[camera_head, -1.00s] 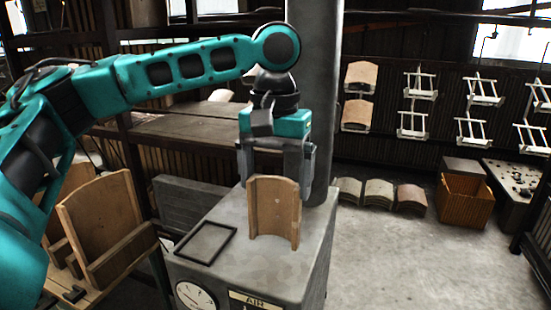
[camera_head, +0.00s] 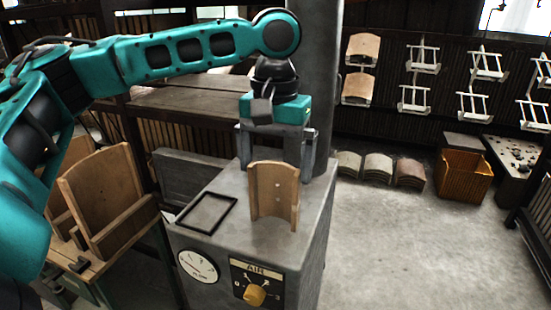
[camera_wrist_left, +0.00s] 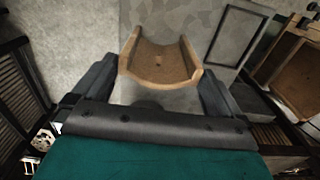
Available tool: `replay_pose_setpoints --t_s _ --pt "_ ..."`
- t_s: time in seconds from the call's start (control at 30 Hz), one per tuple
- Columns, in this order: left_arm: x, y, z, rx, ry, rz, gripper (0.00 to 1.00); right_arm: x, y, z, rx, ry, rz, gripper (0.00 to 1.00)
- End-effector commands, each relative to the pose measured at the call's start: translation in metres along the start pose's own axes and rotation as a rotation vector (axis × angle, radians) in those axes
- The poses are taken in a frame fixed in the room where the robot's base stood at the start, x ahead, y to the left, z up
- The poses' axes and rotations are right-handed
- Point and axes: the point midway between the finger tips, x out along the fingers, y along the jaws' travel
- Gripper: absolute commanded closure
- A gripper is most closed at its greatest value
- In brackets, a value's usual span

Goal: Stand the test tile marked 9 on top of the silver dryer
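The test tile (camera_head: 273,196) is a curved tan tile held upright over the silver dryer (camera_head: 315,225); small dots show on its face, but I cannot read a 9. My left gripper (camera_head: 277,168) points down from above, with its fingers at the tile's two side edges near the top. The left wrist view shows the tile (camera_wrist_left: 160,62) between the fingertips of the left gripper (camera_wrist_left: 157,76), which look shut on it. The tile's lower edge is at or just above the dryer's top; I cannot tell whether it touches. My right gripper is not in view.
A black frame (camera_head: 207,213) lies on the dryer top, left of the tile. A grey column (camera_head: 318,90) rises close behind the gripper. A wooden rack (camera_head: 105,200) stands at left. Stacked tiles (camera_head: 378,167) and an orange crate (camera_head: 463,175) sit on the floor at right.

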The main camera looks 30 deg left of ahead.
Motion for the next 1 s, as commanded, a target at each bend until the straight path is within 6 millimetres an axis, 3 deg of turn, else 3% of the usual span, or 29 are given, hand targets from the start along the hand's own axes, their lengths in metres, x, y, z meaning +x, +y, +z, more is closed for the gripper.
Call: replay_pose_setpoints --t_s 0.13,0.27,0.63,1.0 --pt "-0.007 0.000 0.000 -0.001 0.001 0.000 0.00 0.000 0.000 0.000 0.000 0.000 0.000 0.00" --pt "-0.028 0.001 0.000 0.000 0.002 0.003 0.00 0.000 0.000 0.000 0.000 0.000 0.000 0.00" --pt "-0.110 0.001 0.000 0.001 0.003 0.002 0.00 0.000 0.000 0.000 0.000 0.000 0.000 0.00" --pt "-0.130 0.000 0.000 0.000 0.001 0.000 0.00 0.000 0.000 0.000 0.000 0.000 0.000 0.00"
